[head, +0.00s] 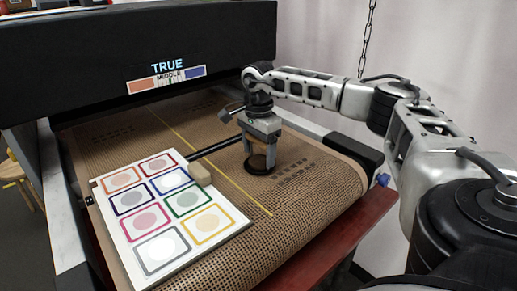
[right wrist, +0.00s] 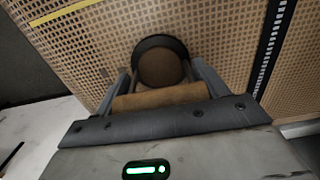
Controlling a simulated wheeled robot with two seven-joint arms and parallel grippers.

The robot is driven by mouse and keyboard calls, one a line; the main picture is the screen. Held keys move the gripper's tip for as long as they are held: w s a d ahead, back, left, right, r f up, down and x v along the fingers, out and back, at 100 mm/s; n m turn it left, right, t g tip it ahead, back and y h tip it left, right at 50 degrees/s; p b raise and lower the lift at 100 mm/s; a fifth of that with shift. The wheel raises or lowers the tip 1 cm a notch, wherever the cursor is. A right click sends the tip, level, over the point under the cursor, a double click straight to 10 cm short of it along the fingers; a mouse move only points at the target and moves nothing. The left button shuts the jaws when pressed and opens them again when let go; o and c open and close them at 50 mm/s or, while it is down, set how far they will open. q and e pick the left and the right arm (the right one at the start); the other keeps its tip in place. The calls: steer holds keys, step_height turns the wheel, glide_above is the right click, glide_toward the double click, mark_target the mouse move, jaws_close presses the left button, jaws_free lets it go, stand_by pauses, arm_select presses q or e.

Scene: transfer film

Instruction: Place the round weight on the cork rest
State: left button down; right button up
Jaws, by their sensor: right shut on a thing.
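The round weight (head: 259,165) is a dark disc low over the brown mesh belt, directly under my right gripper. My right gripper (head: 262,144) points down and is shut on its brown upper part. In the right wrist view the weight (right wrist: 160,66) shows as a brown round top with a dark rim, between the fingers. A tan bar (right wrist: 160,97) lies across between the fingers there. I cannot tell whether the disc touches the belt. My left gripper is not in view.
A white board (head: 140,256) with several coloured frames lies on the belt (head: 310,215) at left. A tan block (head: 200,172) sits at its right edge, close to a dark rod (head: 215,147). The black machine housing (head: 60,60) stands behind. The front right of the belt is clear.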

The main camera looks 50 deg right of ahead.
steer(key=o, duration=1.7)
